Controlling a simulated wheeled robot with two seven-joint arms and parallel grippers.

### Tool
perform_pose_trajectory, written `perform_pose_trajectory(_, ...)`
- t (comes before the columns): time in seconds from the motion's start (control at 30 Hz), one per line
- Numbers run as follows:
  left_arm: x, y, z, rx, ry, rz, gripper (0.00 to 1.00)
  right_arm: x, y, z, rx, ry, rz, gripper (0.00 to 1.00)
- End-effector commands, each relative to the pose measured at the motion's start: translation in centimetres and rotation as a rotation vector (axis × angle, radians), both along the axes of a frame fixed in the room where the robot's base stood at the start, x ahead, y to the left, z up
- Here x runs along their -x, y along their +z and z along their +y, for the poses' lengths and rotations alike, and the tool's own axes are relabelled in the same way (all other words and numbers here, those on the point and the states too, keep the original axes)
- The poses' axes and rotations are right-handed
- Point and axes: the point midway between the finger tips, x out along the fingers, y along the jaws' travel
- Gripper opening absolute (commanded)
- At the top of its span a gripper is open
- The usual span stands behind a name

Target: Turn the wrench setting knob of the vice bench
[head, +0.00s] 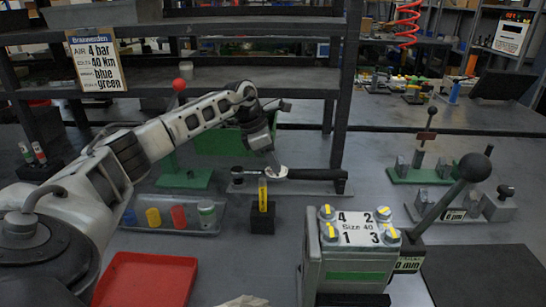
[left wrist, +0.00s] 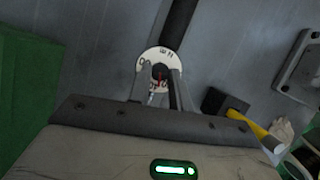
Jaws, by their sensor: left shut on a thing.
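The wrench (head: 318,174) lies level on a low stand on the bench, its black handle pointing right. Its setting knob is at the left end. In the left wrist view the white dial (left wrist: 147,60) with printed marks and a red pointer surrounds the dark knob (left wrist: 159,73). My left gripper (head: 272,165) reaches down over this end from the left. Its two fingers (left wrist: 158,88) are shut on the knob, one on each side. The fingers partly hide the lower dial, and I cannot read its setting. My right gripper is in neither view.
A sign (head: 95,62) reads 4 bar, 40 Nm, blue, green. A yellow tool in a black holder (head: 262,220) stands just in front of the wrench. A valve block (head: 355,265), a lever (head: 450,195), colored cups (head: 178,216) and a red tray (head: 145,280) are nearby.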

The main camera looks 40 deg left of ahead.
Motion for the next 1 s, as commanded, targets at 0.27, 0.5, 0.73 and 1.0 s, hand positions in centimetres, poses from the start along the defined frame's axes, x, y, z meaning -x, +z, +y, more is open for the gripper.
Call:
perform_pose_trajectory(0.27,-0.25,0.16,0.06,0.002,-0.197,-0.003,0.0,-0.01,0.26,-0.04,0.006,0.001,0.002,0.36)
perform_pose_trajectory(0.5,-0.32,0.13,0.11,0.001,-0.297,-0.004,0.0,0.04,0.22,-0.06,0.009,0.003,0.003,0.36)
perform_pose_trajectory(0.73,-0.3,0.07,0.14,0.0,-0.333,-0.002,0.0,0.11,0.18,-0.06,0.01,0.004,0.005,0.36)
perform_pose_trajectory(1.0,-0.29,0.04,0.15,0.0,-0.336,-0.002,0.0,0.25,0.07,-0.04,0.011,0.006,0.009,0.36)
